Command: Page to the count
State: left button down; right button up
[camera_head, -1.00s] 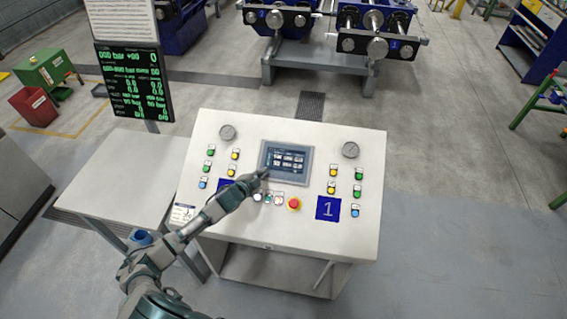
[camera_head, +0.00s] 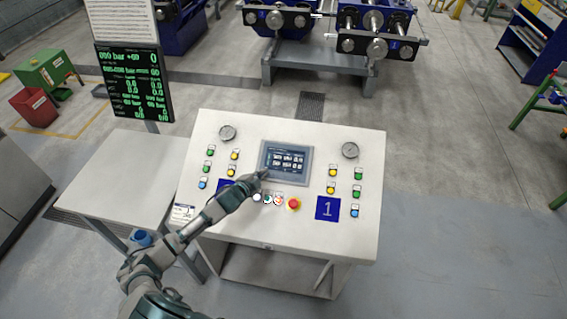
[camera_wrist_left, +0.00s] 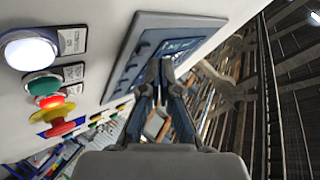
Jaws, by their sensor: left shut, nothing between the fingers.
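The touch screen (camera_head: 289,157) is set in the middle of the sloped white control desk (camera_head: 330,240). It is lit, with rows of small boxes too small to read. My left gripper (camera_head: 264,174) is shut and empty, its tips at the screen's lower left corner in the head view. In the left wrist view the shut fingertips (camera_wrist_left: 160,70) overlap the near edge of the screen (camera_wrist_left: 176,46); I cannot tell whether they touch it. A display board (camera_head: 133,83) with green figures stands at the left; its text is mostly unreadable. My right gripper is out of view.
Below the screen are a lit white button (camera_wrist_left: 28,50), a green button (camera_wrist_left: 42,84) and a red-and-yellow emergency stop (camera_head: 293,204). Coloured buttons and two gauges (camera_head: 350,150) flank the screen. A bare side table (camera_head: 125,175) stands left of the desk.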

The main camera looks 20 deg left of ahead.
pick_arm(q)
jog(key=shift+w+d+f, duration=0.1)
jog(key=shift+d+f, duration=0.1)
jog(key=shift+d, duration=0.1)
jog(key=shift+w+a+f, duration=0.1)
jog(key=shift+a+f, duration=0.05)
jog(key=shift+f, duration=0.05)
dwell(0.3)
jog(key=shift+w+f, duration=0.1)
jog(key=shift+f, duration=0.15)
dwell(0.4)
jog(key=shift+s+r+p, duration=0.4)
jog(key=shift+r+p, duration=0.45)
jog(key=shift+p, duration=0.1)
